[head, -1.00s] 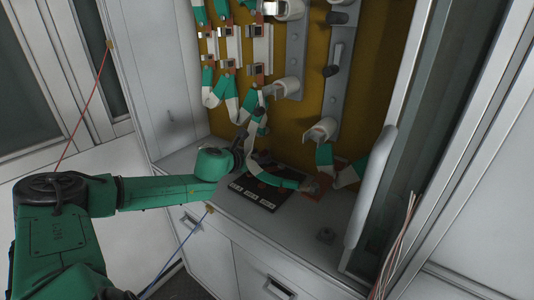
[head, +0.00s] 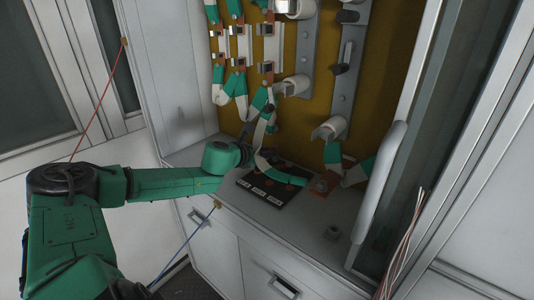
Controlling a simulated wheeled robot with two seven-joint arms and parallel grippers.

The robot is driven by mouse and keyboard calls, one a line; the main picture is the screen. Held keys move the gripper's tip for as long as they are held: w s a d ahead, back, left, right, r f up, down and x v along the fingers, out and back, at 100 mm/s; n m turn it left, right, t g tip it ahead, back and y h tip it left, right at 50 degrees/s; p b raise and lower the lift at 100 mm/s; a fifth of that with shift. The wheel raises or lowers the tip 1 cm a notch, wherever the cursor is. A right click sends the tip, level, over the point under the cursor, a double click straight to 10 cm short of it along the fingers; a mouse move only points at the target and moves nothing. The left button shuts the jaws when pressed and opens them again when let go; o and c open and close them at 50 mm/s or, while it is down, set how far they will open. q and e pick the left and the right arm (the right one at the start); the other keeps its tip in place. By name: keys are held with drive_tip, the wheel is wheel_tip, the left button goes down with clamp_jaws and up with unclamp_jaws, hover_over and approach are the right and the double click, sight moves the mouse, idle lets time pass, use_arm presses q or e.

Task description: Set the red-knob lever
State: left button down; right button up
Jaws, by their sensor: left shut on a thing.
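No red knob shows clearly in the head view, so I cannot point out the red-knob lever. Dark-tipped levers (head: 341,68) stand on a grey strip on the ochre back panel. My left arm reaches in from the left over the cabinet's counter. Its dark left gripper (head: 246,153) is at the foot of the panel, beside green-and-white striped pieces (head: 259,103). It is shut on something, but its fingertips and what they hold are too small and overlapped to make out. My right gripper is out of view.
A white door handle (head: 382,180) and thin wires (head: 400,245) border the right side.

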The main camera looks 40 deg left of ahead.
use_arm(q)
drive_tip(key=shift+a+f+n+h+b, duration=0.3)
drive_tip(key=shift+a+n+h+b, duration=0.5)
drive_tip(key=shift+n+b, duration=0.25)
drive_tip(key=n+b, duration=0.1)
drive_tip(key=a+n+h+b, duration=0.1)
drive_tip(key=b, duration=0.1)
drive_tip(key=shift+a+f+h, duration=0.1)
drive_tip(key=shift+f+h, duration=0.2)
drive_tip(key=shift+f, duration=0.1)
drive_tip(key=n+b, duration=0.1)
drive_tip(key=a+f+n+h+b, duration=0.1)
drive_tip(key=shift+n+t, duration=0.3)
drive_tip(key=shift+n, duration=0.05)
drive_tip(key=shift+a+f+n+t+h+b, duration=0.2)
drive_tip(key=shift+a+n+t+h+b, duration=0.1)
drive_tip(key=shift+n+h+b, duration=0.35)
drive_tip(key=shift+n, duration=0.25)
drive_tip(key=c, duration=0.7)
unclamp_jaws()
drive_tip(key=shift+f, duration=0.1)
